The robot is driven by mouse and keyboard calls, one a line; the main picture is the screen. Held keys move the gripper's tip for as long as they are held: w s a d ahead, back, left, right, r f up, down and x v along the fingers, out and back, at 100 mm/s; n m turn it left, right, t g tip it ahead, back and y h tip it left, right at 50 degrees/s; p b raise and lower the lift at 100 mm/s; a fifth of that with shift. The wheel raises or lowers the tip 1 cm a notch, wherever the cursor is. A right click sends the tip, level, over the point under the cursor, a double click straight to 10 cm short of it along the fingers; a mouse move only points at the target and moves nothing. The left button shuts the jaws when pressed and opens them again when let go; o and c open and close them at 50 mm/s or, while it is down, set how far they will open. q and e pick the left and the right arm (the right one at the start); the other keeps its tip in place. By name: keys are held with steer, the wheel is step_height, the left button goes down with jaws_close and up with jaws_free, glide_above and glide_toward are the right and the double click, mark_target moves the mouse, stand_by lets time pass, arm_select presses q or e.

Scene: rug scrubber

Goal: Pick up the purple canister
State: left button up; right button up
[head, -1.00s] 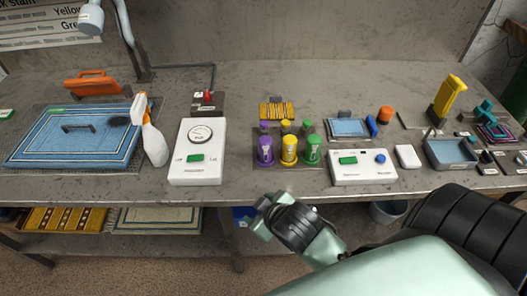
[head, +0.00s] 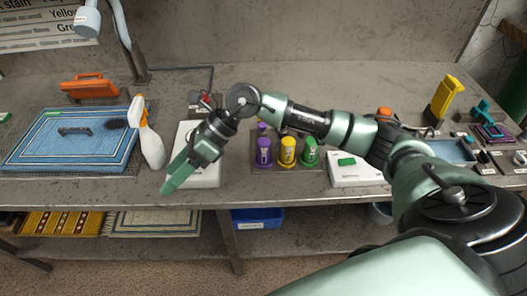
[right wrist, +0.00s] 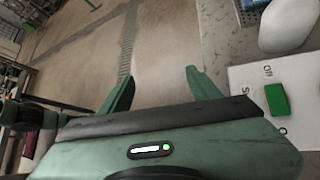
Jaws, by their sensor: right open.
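The purple canister (head: 264,152) stands upright on the workbench, at the left end of a row beside a yellow canister (head: 287,151) and a green canister (head: 310,153). Another small purple shape shows just behind it. My left gripper is not in view.
Another white box (head: 352,174) is right of the canisters.

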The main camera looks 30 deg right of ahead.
steer(key=w+d+f+h, duration=0.1)
steer(key=d+h, duration=0.2)
steer(key=d, duration=0.5)
steer(key=w+d+f+h, duration=0.2)
steer(key=d+h, duration=0.2)
steer(key=d, duration=0.3)
steer(key=r+g+h, duration=0.1)
steer(key=r+h, duration=0.1)
steer(key=h, duration=0.1)
glide_above(264, 141)
steer(key=shift+s+f, duration=0.1)
steer(key=shift+s, duration=0.15)
steer(key=shift+s+d+f+h, duration=0.1)
steer(key=shift+d+f+h, duration=0.05)
steer(key=shift+f+h, duration=0.15)
steer(key=f+p, duration=0.1)
steer(key=f, duration=0.1)
steer(key=f+p, duration=0.1)
steer(key=f, duration=0.1)
steer(key=f+p, duration=0.1)
steer(key=f, duration=0.1)
steer(key=shift+w+a+f, duration=0.15)
steer(key=shift+w+a, duration=0.05)
steer(key=shift+w, duration=0.1)
steer(key=shift+f, duration=0.45)
jaws_close()
steer(key=shift+r, duration=0.1)
